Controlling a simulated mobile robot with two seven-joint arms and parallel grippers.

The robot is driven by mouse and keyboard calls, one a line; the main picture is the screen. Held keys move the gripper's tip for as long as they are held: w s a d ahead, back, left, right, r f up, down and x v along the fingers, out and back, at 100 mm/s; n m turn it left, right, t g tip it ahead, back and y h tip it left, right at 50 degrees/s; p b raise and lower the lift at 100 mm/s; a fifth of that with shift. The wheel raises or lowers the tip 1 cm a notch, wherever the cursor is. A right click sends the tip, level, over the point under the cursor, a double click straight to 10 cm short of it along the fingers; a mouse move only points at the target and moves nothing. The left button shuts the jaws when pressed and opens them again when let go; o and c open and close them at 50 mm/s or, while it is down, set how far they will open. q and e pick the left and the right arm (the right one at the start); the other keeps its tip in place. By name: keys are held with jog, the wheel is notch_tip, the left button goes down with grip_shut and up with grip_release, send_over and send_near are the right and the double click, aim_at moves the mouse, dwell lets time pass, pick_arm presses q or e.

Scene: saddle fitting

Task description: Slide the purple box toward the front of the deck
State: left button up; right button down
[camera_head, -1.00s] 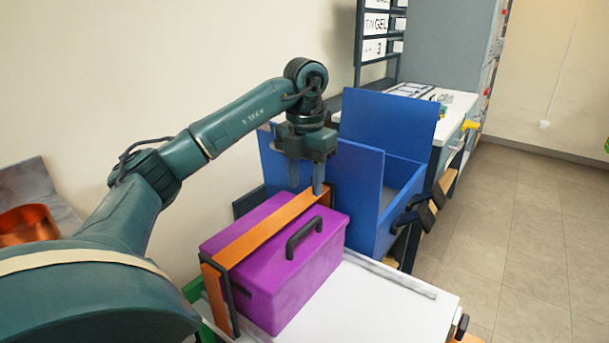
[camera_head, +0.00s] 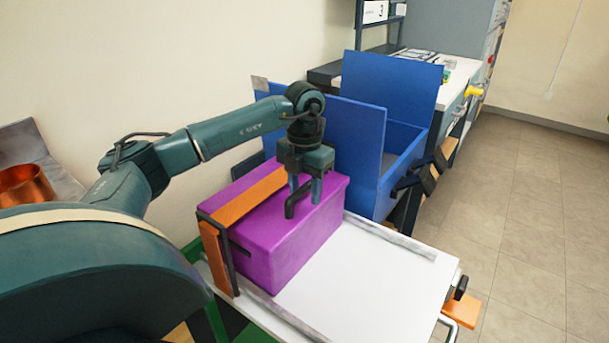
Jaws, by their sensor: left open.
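The purple box (camera_head: 300,245) sits on the white deck (camera_head: 362,285), toward its back left. It has a dark handle (camera_head: 291,208) on top. An orange strap (camera_head: 245,199) runs across its top and down the near-left end. My left gripper (camera_head: 304,192) points down over the box lid, right at the handle. Its fingers are open and spread, and they partly cover the handle. I cannot tell whether they touch it. My right gripper is not in view.
A blue open bin (camera_head: 401,150) with raised panels stands just behind the box. A grey rail (camera_head: 390,235) runs along the deck's far edge. The white deck right of the box is clear. A copper pot (camera_head: 27,186) stands at far left.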

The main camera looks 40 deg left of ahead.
pick_arm(q)
jog(key=shift+f, duration=0.25)
jog(key=shift+c, duration=0.2)
grip_shut()
dwell(1.1)
